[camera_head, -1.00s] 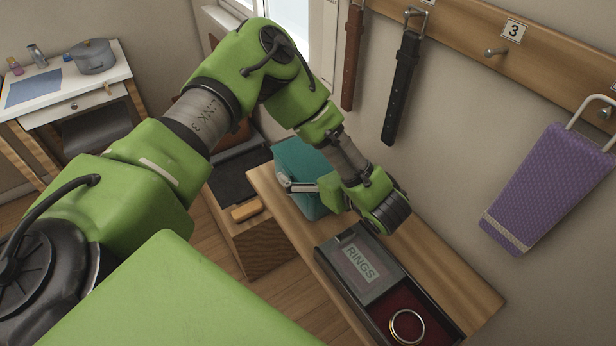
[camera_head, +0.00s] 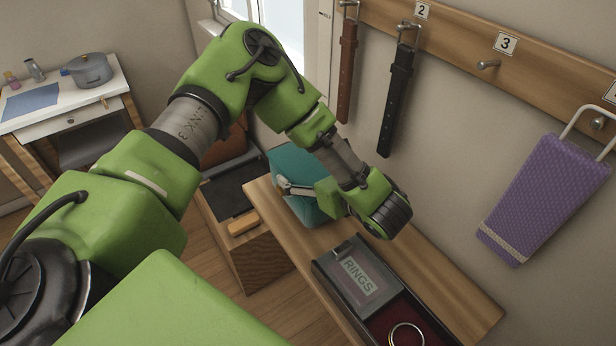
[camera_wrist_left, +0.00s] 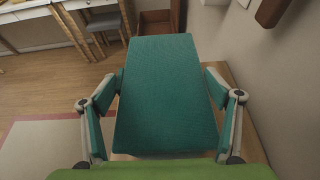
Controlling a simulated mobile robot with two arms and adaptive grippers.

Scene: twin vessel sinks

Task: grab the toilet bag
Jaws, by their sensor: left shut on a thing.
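The toilet bag is most likely the teal box-shaped bag (camera_head: 291,163) on the wooden bench, partly hidden behind my left gripper in the head view. In the left wrist view the teal bag (camera_wrist_left: 167,95) fills the middle, between the two fingers. My left gripper (camera_head: 292,190) is at the bag, with its fingers on either side of it and shut on it. The left wrist view shows the gripper (camera_wrist_left: 162,108) with a finger against each side of the bag. I cannot tell whether the bag is lifted off the bench. My right gripper is not in view.
A grey box labelled RINGS (camera_head: 357,278) lies on the wooden bench (camera_head: 440,265), with a ring (camera_head: 406,335) inside. Belts (camera_head: 397,100) and a purple bag (camera_head: 545,200) hang from the wall rail. A white table (camera_head: 70,100) with a grey pot stands at the far left.

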